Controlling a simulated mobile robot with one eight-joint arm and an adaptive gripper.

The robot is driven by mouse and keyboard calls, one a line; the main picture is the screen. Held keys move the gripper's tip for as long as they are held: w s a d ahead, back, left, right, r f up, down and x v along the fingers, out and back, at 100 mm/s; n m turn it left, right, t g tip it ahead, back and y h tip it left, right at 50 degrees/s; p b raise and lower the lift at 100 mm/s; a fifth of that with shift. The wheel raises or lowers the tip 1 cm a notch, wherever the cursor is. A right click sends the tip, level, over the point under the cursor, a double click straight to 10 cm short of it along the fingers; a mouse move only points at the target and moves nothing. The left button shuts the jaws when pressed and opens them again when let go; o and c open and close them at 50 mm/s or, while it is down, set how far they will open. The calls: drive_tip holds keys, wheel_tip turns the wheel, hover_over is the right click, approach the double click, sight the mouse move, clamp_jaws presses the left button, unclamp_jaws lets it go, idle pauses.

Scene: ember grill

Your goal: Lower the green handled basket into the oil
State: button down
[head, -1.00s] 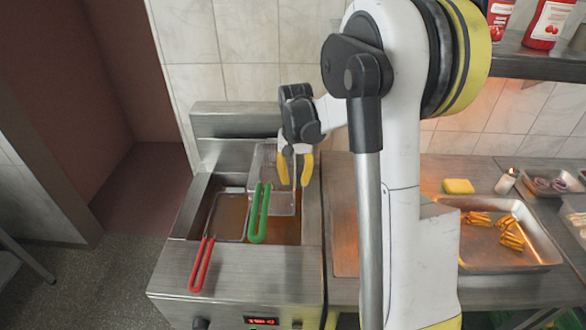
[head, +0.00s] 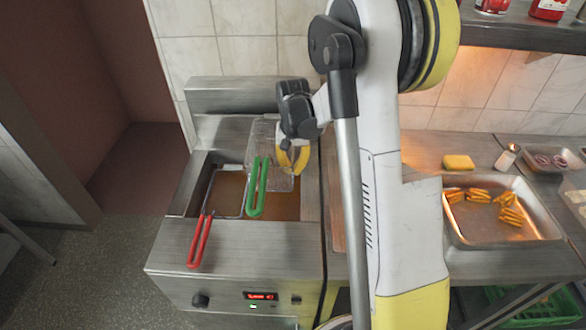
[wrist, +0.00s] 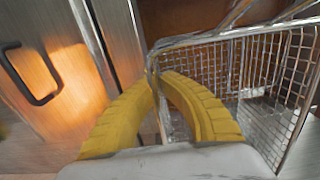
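The green handled basket (head: 265,140) is a wire mesh basket in the rear right part of the fryer, its green handle (head: 257,187) pointing to the front. In the wrist view its mesh (wrist: 255,62) fills the right side. My gripper (head: 291,168) is at the basket's right side, with its yellow fingers drawn together. In the wrist view the fingertips (wrist: 160,76) close around a wire at the basket's corner. The oil (head: 285,205) is brown and lies in the fryer vat. Whether the basket's bottom touches the oil is hard to tell.
A red handled basket (head: 229,190) sits left in the vat, its red handle (head: 200,242) over the front edge. A counter right of the fryer holds a tray (head: 546,215) of fries, a yellow sponge (head: 458,162) and a shaker (head: 507,157). A shelf (head: 520,50) hangs above.

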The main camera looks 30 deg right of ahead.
drive_tip(key=c, duration=1.5)
unclamp_jaws()
drive_tip(key=shift+c, duration=0.2)
wheel_tip(320, 180, up, 12)
